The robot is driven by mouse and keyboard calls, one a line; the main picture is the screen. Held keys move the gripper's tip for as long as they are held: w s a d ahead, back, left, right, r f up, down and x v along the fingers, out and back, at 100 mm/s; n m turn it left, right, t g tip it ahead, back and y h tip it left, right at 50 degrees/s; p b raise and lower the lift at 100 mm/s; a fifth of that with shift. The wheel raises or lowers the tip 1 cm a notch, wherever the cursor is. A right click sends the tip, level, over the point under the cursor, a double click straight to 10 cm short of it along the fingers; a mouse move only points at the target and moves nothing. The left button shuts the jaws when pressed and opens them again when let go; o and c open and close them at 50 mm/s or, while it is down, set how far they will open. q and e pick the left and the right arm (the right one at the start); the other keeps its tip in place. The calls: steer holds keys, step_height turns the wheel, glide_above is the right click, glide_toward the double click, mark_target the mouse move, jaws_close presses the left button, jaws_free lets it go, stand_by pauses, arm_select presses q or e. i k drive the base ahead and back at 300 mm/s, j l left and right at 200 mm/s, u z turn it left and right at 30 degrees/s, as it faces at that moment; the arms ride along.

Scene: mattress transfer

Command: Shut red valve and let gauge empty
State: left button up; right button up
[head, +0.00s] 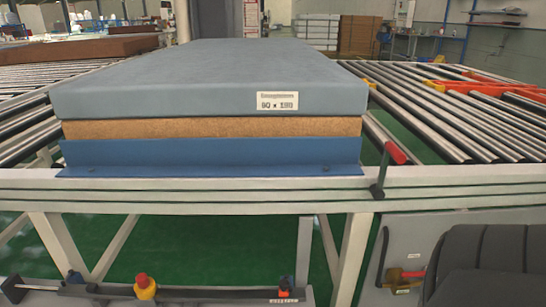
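A small red part with a yellow piece (395,274) sits low at the right, beside a dark curved line on a grey panel; it may be the red valve, but it is too small to be sure. A red-handled lever (395,153) stands tilted at the right of the mattress, on the conveyor's front rail. A red knob on a yellow body (145,286) stands on the low unit at the bottom left. I cannot make out a gauge. Neither of my grippers is in view.
A grey-blue mattress (205,75) with a size label lies on a brown layer above a blue bracket (210,153). A white conveyor frame (450,188) crosses the view, with rollers on both sides. A black padded shape (485,262) fills the lower right. Green floor shows below.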

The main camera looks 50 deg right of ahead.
mark_target(421, 273)
steer(key=z, duration=1)
steer(key=j+z, duration=0.1)
steer(key=z, duration=0.4)
steer(key=k+z, duration=0.15)
steer(key=z, duration=0.35)
steer(key=k+z, duration=0.1)
steer(key=z, duration=0.4)
